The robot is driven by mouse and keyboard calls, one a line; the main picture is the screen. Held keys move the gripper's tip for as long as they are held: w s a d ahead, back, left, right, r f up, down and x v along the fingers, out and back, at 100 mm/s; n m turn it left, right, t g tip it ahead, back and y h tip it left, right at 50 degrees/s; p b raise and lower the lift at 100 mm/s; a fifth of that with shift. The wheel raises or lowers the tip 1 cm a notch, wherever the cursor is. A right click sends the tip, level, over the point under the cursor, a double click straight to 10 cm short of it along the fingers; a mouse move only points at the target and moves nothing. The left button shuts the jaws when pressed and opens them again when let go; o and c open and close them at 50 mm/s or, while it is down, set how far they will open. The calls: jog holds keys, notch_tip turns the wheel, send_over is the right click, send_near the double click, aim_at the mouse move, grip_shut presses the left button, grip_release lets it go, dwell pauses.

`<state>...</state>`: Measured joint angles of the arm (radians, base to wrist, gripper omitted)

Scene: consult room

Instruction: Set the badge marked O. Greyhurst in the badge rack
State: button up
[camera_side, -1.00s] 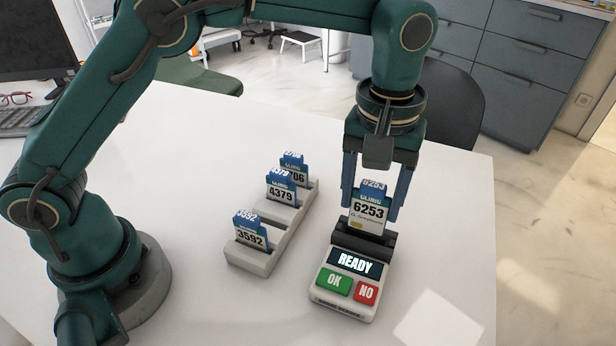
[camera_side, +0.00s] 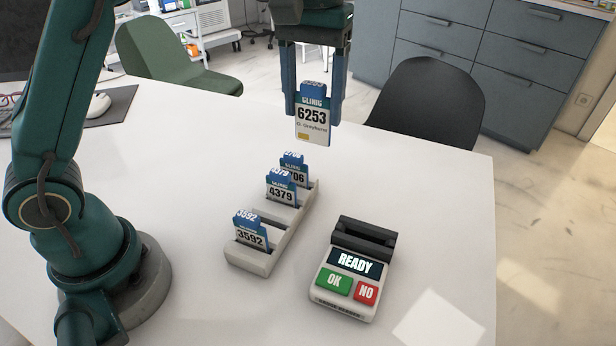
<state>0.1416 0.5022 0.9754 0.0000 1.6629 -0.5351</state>
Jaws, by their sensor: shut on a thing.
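The badge marked 6253, O. Greyhurst (camera_side: 312,119), is white with a blue top and hangs upright in the air. My gripper (camera_side: 313,103) is shut on its upper part. The badge shows above and behind the far end of the badge rack (camera_side: 264,261), apart from it. The rack is pale grey and holds badge 3592 (camera_side: 250,234) at the near end, badge 4379 (camera_side: 281,192) further back and a badge ending in 06 (camera_side: 296,172) near the far end. A bare gap lies between 3592 and 4379.
A badge reader (camera_side: 343,303) with a READY screen, a green OK key and a red NO key stands right of the rack, its slot empty. White table is clear around both. A mouse (camera_side: 99,105) lies at the far left. Chairs stand beyond the table.

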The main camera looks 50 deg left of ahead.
jog(key=shift+r, duration=1.2)
jog(key=s+a, duration=0.1)
jog(key=s, duration=0.8)
notch_tip(320, 180, down, 13)
jog(key=shift+w+r, duration=0.2)
jog(key=shift+w, duration=0.05)
jog(key=shift+f, duration=1.9)
dwell(1.8)
jog(key=o, duration=1.5)
